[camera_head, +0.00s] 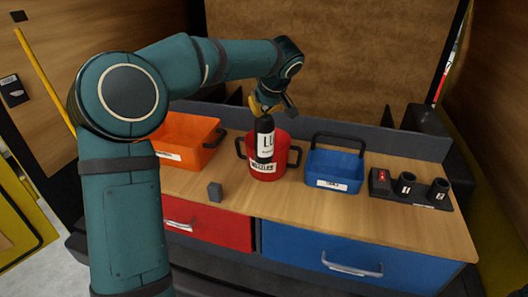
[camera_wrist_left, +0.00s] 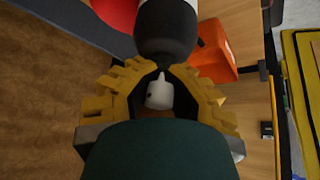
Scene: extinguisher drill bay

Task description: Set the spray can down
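The spray can (camera_head: 265,138) is black with a white label and hangs upright under my left gripper (camera_head: 264,105). In the left wrist view the yellow fingers (camera_wrist_left: 162,68) close around the top of the can (camera_wrist_left: 165,38), with its white nozzle (camera_wrist_left: 159,95) between them. In the head view the can overlaps the front wall of the red bin (camera_head: 285,160), whose label shows below the can's bottom. The can appears raised above the wooden tabletop (camera_head: 240,205). My right gripper is in neither view.
An orange bin (camera_head: 185,135) stands left of the red bin, a blue handled bin (camera_head: 335,170) right. A dark holder with cups (camera_head: 410,190) is at the right. The front tabletop is mostly clear.

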